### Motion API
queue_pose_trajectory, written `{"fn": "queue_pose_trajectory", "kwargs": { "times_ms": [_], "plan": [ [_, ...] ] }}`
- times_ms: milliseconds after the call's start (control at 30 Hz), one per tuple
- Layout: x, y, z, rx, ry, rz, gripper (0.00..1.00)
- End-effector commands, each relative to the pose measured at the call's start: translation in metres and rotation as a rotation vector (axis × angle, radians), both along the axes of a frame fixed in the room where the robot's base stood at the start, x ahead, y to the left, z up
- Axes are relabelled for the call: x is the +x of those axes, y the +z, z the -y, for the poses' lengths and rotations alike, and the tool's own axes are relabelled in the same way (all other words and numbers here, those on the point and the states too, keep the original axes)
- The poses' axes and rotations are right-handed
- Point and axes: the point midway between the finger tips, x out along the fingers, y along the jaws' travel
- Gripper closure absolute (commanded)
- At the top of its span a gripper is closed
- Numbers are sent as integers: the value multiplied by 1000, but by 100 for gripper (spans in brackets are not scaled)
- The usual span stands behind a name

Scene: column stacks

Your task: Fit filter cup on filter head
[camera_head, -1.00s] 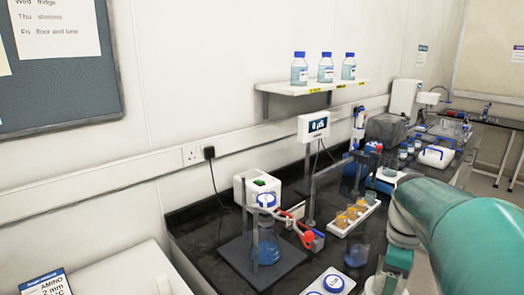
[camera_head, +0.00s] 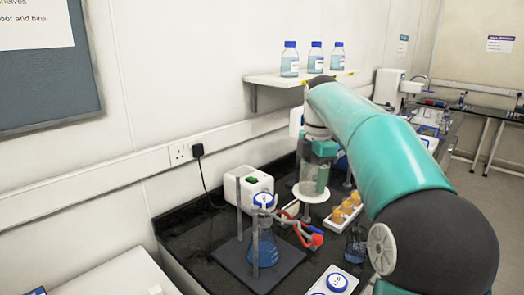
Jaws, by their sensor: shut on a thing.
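My gripper (camera_head: 318,182) hangs down from my teal arm in the middle of the picture. It is shut on a clear, greyish upright cylinder with a wide white rim at its bottom, which looks like the filter cup (camera_head: 308,176). The cup is held to the right of the flask and appears higher than its top. The filter head (camera_head: 263,200), a round blue-and-white piece, sits on the neck of a conical flask (camera_head: 264,250) with blue liquid. The gripper and cup appear apart from the head. One finger partly hides the cup.
The flask stands on a dark plate (camera_head: 232,262), beside upright rods and a red-handled clamp (camera_head: 312,238). A white box (camera_head: 243,186) is behind it. A rack of amber vials (camera_head: 344,212) is to the right. Bottles stand on a wall shelf (camera_head: 262,78).

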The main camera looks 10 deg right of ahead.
Motion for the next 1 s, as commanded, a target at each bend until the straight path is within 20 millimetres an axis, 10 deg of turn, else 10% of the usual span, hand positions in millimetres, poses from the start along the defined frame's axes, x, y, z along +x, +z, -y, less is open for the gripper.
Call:
{"fn": "queue_pose_trajectory", "kwargs": {
  "times_ms": [400, 1000],
  "plan": [
    [64, 45, -102, -25, 441, -6, 64],
    [69, 18, -115, -29, 487, -9, 64]
  ]
}}
